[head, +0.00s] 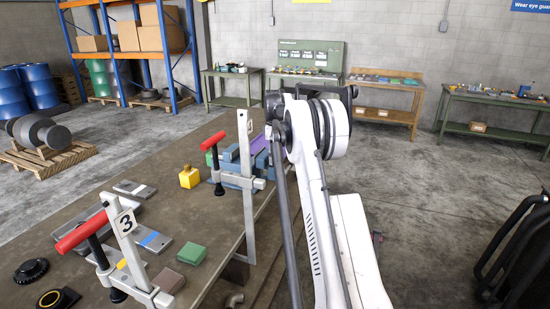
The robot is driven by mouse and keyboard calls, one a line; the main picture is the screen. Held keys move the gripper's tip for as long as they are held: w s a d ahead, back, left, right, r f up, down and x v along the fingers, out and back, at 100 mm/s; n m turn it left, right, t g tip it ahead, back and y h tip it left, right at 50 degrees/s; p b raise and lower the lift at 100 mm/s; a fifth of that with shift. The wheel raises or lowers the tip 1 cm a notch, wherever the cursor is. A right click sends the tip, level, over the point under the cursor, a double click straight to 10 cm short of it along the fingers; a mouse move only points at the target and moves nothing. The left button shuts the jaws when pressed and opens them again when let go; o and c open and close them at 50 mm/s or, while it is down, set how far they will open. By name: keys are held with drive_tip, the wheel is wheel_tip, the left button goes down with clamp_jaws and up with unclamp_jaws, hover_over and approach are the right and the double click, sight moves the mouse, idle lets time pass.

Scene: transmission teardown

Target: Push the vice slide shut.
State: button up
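The blue vice (237,170) stands near the right edge of the brown workbench (95,177), toward its far end. A clamp's upright bar and red handle, and my own arm, partly cover it. How far its slide is open cannot be told. A purple part (259,143) and a green part (211,159) show at the vice; how they sit in it is unclear. My arm rises in front of the vice on the right. My gripper's fingers cannot be seen.
A yellow block (189,177), a green block (192,254), a brown block (168,281), grey plates and dark round parts lie on the bench. Open floor (430,200) is at the right.

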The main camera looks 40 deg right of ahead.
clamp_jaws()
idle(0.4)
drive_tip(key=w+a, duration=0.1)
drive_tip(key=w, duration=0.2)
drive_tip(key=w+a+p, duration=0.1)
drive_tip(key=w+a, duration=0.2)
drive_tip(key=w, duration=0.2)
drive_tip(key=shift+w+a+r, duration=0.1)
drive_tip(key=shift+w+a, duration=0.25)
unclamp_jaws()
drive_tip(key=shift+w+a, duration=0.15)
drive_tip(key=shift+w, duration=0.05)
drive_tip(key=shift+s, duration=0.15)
